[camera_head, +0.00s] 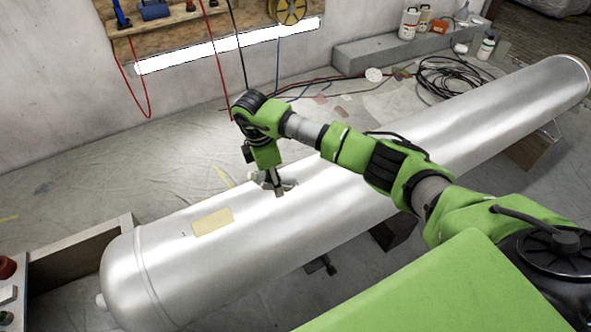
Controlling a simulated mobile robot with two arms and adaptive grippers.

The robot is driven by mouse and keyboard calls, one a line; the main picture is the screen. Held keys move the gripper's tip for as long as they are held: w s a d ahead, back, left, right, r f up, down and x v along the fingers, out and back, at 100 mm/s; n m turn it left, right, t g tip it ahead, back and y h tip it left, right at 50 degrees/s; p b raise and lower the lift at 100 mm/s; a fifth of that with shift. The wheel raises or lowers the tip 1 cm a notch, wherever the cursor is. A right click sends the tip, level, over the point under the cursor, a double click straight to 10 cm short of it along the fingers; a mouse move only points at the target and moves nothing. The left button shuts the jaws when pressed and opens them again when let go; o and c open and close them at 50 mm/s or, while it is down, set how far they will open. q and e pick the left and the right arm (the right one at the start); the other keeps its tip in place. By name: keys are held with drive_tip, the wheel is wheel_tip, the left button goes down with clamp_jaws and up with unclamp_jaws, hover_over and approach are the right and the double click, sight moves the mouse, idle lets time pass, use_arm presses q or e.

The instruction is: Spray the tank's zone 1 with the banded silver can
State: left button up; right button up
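The tank (455,130) is a long, shiny silver cylinder lying diagonally from the lower left to the upper right. A tan rectangular patch (213,222) is on its upper side toward the left end, with a small dark mark beside it that I cannot read. My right arm comes in from the right, and its gripper (277,188) points down over the tank, to the right of the patch. Its grey fingers blend with the tank, so I cannot tell whether they hold anything. I cannot make out a banded silver can. My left gripper is out of view.
A grey ledge (385,52) at the back holds white bottles (409,23) and an orange item (439,26). Black cable (450,78) lies coiled behind the tank. A wooden board (180,32) with hanging hoses is on the wall. A box with a red knob (7,267) stands at left.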

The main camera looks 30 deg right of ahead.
drive_tip(key=a+b, duration=0.1)
drive_tip(key=a, duration=1.1)
drive_tip(key=shift+s+a, duration=0.2)
drive_tip(key=shift+a, duration=0.2)
